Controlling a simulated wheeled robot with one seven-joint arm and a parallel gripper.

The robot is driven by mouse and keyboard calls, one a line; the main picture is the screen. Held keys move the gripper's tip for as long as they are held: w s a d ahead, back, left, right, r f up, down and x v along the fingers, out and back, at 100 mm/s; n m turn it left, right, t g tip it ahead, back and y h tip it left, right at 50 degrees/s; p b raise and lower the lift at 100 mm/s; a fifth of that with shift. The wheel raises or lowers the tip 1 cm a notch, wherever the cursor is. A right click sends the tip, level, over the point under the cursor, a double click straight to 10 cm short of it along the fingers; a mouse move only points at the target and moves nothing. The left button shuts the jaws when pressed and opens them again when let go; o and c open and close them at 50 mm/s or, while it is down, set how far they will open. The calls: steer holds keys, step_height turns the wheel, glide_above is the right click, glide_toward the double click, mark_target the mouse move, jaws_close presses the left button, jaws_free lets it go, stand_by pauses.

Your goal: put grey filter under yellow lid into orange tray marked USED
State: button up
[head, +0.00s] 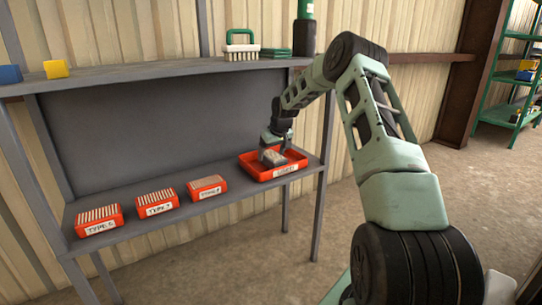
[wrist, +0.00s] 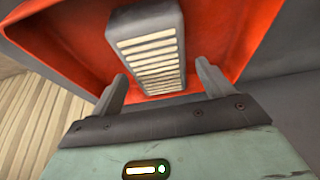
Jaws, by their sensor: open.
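The grey filter (head: 273,157) lies in the orange tray (head: 262,176) at the right end of the lower shelf. The tray's front label is small and hard to read in the head view. In the wrist view the filter (wrist: 148,50) shows pale slats in a grey frame, resting inside the orange tray (wrist: 215,45). My gripper (head: 273,150) is over the tray. In the wrist view its two fingers (wrist: 160,88) stand open, one on each side of the filter's near end, with gaps visible. No yellow lid is clearly seen.
Three orange boxes of filters, labelled TYPE, stand left on the lower shelf: left (head: 98,220), middle (head: 157,203), right (head: 206,187). The upper shelf (head: 150,76) above holds a yellow block (head: 55,69), a blue block (head: 10,74) and a green-handled brush (head: 241,50).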

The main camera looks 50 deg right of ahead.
mark_target(275, 157)
steer(key=p+v, duration=0.1)
steer(key=v, duration=0.4)
steer(key=shift+s+r, duration=0.1)
stand_by(0.4)
steer(key=s+a+r+n, duration=0.1)
steer(key=s+a, duration=0.2)
steer(key=a, duration=0.5)
steer(key=s+a+r+g, duration=0.1)
steer(key=s+a, duration=0.1)
steer(key=a, duration=0.6)
steer(key=s+a+r+n, duration=0.1)
steer(key=s+a+r, duration=0.15)
steer(key=a, duration=0.65)
steer(key=s+a+r+n+g+y, duration=0.2)
steer(key=s+a+n, duration=0.7)
steer(key=s+a, duration=2.15)
step_height(275, 157, up, 30)
steer(key=g+p, duration=0.1)
steer(key=p, duration=3)
steer(key=shift+s+d+m, duration=0.15)
steer(key=shift+d+m, duration=0.25)
steer(key=shift+d, duration=0.05)
